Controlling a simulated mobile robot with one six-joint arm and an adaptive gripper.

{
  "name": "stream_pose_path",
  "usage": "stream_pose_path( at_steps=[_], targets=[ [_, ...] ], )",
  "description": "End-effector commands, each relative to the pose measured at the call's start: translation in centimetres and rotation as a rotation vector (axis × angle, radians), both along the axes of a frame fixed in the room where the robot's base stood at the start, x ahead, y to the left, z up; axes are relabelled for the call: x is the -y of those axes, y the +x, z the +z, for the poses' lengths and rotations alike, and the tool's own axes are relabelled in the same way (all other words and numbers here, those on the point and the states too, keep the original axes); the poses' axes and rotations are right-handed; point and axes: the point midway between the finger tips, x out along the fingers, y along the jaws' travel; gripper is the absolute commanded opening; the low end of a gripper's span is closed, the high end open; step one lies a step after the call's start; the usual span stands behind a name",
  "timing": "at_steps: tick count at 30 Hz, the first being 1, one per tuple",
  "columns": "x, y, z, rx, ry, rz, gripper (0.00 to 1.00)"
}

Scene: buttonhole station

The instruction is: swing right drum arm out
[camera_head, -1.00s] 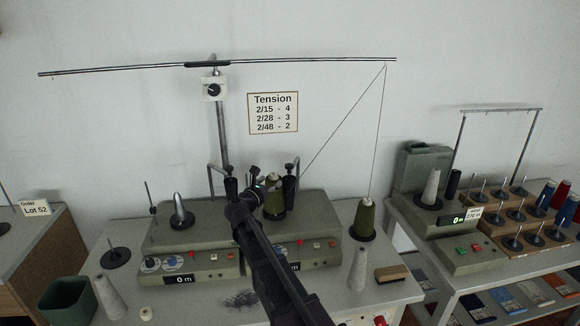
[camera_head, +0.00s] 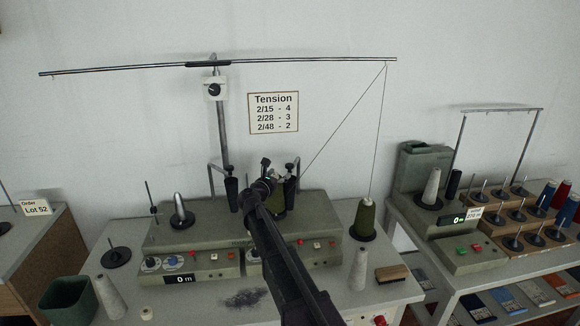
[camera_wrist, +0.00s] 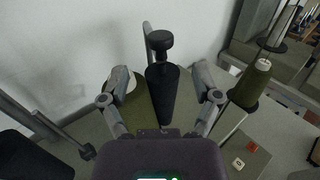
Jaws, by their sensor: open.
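The right drum arm is a bent grey rod with a black cylinder and black knob (camera_head: 290,183) on the right half of the grey-green winder (camera_head: 205,232). In the wrist view its black cylinder (camera_wrist: 162,95) stands upright between my fingers, its knob beyond. My gripper (camera_wrist: 163,78) is open, one finger on each side of the cylinder, with gaps visible. In the head view my gripper (camera_head: 267,174) is at the drum arm, and my arm hides part of the winder. A wound olive cone (camera_wrist: 136,102) stands behind the left finger, partly hidden.
The left drum arm (camera_head: 231,190) stands close on the left. An olive cone (camera_head: 364,222) with thread rising to the overhead rod (camera_head: 310,60) is on the right.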

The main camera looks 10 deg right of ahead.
Motion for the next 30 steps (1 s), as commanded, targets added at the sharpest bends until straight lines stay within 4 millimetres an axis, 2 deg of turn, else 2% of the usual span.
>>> stream_pose_path(
  at_steps=[1,6,15,30],
  targets=[
    [0.6,0.9,0.0,0.000,0.000,-0.002,0.81],
    [2.2,3.0,0.0,0.000,0.000,-0.002,0.81],
    [4.3,5.7,0.0,0.000,0.000,-0.001,0.81],
    [4.9,6.3,0.0,0.000,0.000,-0.001,0.81]
  ],
)
